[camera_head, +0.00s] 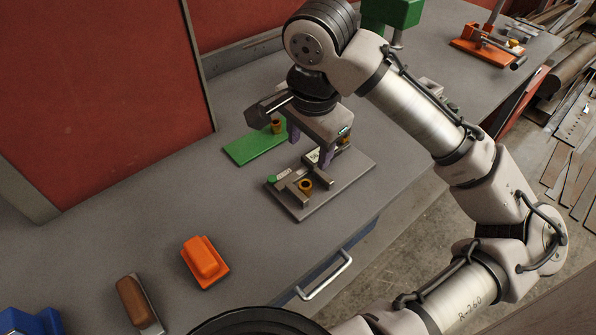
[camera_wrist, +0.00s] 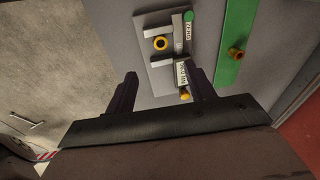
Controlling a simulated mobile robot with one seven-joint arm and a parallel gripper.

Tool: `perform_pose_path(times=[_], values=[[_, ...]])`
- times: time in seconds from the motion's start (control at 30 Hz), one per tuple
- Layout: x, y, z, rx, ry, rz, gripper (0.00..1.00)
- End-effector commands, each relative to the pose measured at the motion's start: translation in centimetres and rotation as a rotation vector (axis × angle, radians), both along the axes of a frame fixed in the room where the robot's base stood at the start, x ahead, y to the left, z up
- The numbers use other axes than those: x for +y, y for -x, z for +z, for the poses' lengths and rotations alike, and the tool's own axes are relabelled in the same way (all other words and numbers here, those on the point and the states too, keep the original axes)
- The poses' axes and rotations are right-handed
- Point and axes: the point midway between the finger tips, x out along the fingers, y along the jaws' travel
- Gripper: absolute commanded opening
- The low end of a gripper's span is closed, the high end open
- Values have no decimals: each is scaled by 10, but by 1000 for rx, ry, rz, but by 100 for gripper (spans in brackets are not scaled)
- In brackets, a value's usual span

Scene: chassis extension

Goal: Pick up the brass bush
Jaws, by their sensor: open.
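Three brass-coloured round pieces are in view, and I cannot tell which one the task means. One brass bush (camera_head: 305,185) stands on the grey plate (camera_head: 335,187) between metal blocks; in the wrist view it shows as a ring with a dark hole (camera_wrist: 160,43). Another brass piece (camera_head: 277,126) stands on the green plate (camera_head: 252,148), also seen in the wrist view (camera_wrist: 237,53). A third (camera_wrist: 184,96) is at the near end of the grey plate, partly hidden by my right finger. My gripper (camera_head: 309,149) is open and empty above the grey plate, fingers pointing down.
White labels and a green disc (camera_head: 271,180) lie on the grey plate. A red panel stands behind. An orange vise-like tool (camera_head: 488,46) sits far right.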

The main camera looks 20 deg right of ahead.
Motion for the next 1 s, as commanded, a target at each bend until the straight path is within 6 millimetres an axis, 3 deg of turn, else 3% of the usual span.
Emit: perform_pose_path(times=[0.4, 0.67, 1.0], values=[[-2, -12, -71, 1, -4, 0, 54], [-4, -15, -88, 1, -1, 0, 54], [-6, -23, -129, 1, -3, -1, 54]])
